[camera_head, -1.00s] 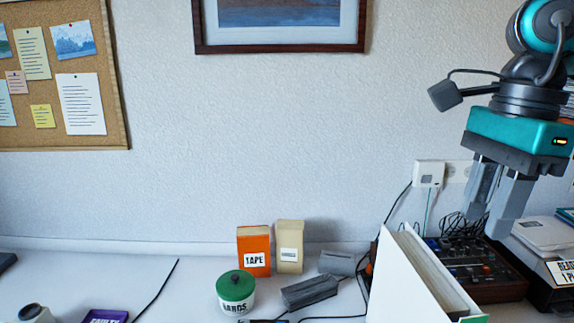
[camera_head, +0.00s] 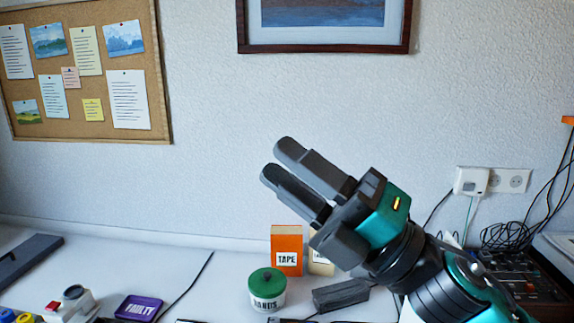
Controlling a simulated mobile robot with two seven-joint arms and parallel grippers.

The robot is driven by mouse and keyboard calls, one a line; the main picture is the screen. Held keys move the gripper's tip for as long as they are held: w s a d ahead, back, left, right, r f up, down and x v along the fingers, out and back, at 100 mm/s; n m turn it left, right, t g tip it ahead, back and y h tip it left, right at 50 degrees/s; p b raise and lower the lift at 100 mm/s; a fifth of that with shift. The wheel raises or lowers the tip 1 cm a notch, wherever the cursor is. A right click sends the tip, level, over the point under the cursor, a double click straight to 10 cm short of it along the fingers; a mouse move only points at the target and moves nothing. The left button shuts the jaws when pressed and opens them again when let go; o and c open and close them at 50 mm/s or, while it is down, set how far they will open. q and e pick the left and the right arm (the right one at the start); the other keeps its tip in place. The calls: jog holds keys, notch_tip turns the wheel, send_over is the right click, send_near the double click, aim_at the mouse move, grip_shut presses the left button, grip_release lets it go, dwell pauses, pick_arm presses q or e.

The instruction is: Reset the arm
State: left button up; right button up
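My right gripper (camera_head: 280,160) is in the middle of the head view, above the desk and in front of the wall. Its two grey fingers point up and to the left, with a gap between them and nothing held. My teal and black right arm (camera_head: 440,280) comes in from the lower right. It hides part of the cream box (camera_head: 321,268) and most of the white binder behind it. My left gripper is not in view.
On the desk (camera_head: 222,290) stand an orange TAPE box (camera_head: 287,246), a green-lidded tub (camera_head: 266,292), a grey adapter (camera_head: 341,294) and a purple FAULTY tray (camera_head: 138,307). A mixer (camera_head: 525,278) and cables are at right. A corkboard (camera_head: 62,119) hangs at left.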

jog(key=w+d+f+m+t+h, duration=0.35)
jog(key=d+f+m+h, duration=0.25)
jog(key=f+m+h, duration=0.45)
jog(key=w+d+f+m+t+h, duration=0.35)
jog(key=d+f+m+h, duration=0.35)
jog(key=m, duration=0.7)
jog(key=s+d+f+m+g+h, duration=0.2)
jog(key=s+f+m+g, duration=0.15)
jog(key=f, duration=0.35)
jog(key=s+d+f+m+g+h, duration=0.2)
jog(key=s+f, duration=0.3)
jog(key=f, duration=0.3)
jog(key=s+d+f+m+g, duration=0.3)
jog(key=s+f+g, duration=0.45)
jog(key=s, duration=0.65)
jog(key=w+a+f+t, duration=0.3)
jog(key=w+f+t, duration=0.4)
jog(key=f, duration=0.3)
jog(key=shift+w+n+t+y, duration=0.15)
jog(key=shift+n+t+y, duration=0.15)
jog(key=shift+n+y, duration=0.15)
